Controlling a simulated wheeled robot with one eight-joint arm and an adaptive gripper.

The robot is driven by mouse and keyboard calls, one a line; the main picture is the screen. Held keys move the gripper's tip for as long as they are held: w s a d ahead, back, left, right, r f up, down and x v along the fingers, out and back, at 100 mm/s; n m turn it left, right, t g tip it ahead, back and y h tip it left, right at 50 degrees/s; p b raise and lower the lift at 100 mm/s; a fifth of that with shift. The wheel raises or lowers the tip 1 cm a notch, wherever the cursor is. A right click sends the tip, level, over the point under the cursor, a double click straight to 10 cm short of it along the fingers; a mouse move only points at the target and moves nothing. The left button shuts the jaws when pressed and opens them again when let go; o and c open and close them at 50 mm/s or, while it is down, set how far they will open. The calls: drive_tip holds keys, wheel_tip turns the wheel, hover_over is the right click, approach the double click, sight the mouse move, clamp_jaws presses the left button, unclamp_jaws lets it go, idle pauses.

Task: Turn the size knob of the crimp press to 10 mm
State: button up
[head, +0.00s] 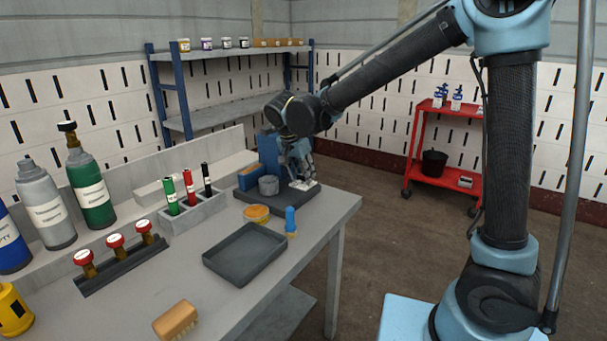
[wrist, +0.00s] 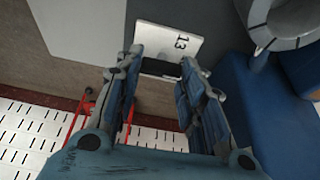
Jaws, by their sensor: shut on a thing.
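The crimp press (head: 250,178) stands at the far end of the bench, with a blue body and a grey cylinder (head: 268,186) in front. Its blue body also fills the right of the wrist view (wrist: 262,110). A white plate (wrist: 187,42) marked "13" lies beyond my fingertips; it also shows below my gripper in the head view (head: 306,186). My gripper (wrist: 162,62) is shut on a dark piece between its fingers, apparently the size knob (wrist: 160,69). The knob is mostly hidden, and its setting cannot be read. In the head view my gripper (head: 299,168) is at the press's right side.
A marker holder (head: 195,212) stands left of the press. A red cart (head: 446,155) stands behind. The floor right of the bench is clear.

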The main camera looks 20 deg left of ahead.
drive_tip(key=shift+a, duration=0.1)
idle(0.5)
drive_tip(key=o, duration=1.1)
drive_tip(key=v, duration=1.2)
drive_tip(key=shift+w, duration=0.1)
